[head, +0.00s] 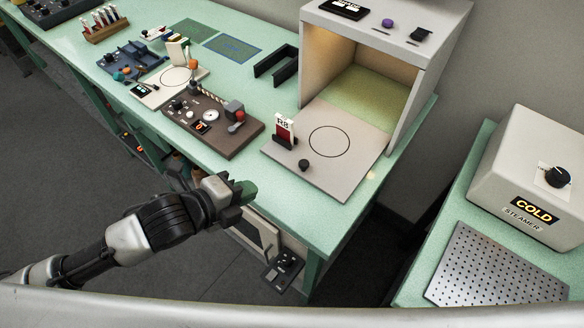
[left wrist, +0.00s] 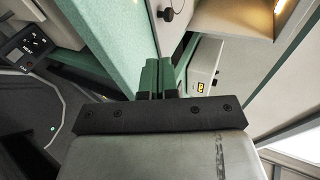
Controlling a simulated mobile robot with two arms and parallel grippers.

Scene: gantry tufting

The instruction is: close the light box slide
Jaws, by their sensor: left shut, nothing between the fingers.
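The light box (head: 439,46) is a grey box with a lit, open front on the green bench. Its slide (head: 345,174), a flat grey plate with a drawn circle, is pulled out in front of the opening. A small black knob (head: 304,165) stands near the slide's front edge; it also shows at the top of the left wrist view (left wrist: 168,14). My left gripper (head: 246,190) is shut and empty at the bench's front edge, left of the slide and apart from the knob. Its green fingers (left wrist: 157,76) are together in the left wrist view. My right gripper is not in view.
A red-labelled holder (head: 284,130) stands at the slide's left side. A brown control panel (head: 213,123) lies to its left, and a black bracket (head: 276,64) behind. A steamer (head: 528,170) and perforated plate (head: 497,268) are on the right bench, across a gap.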

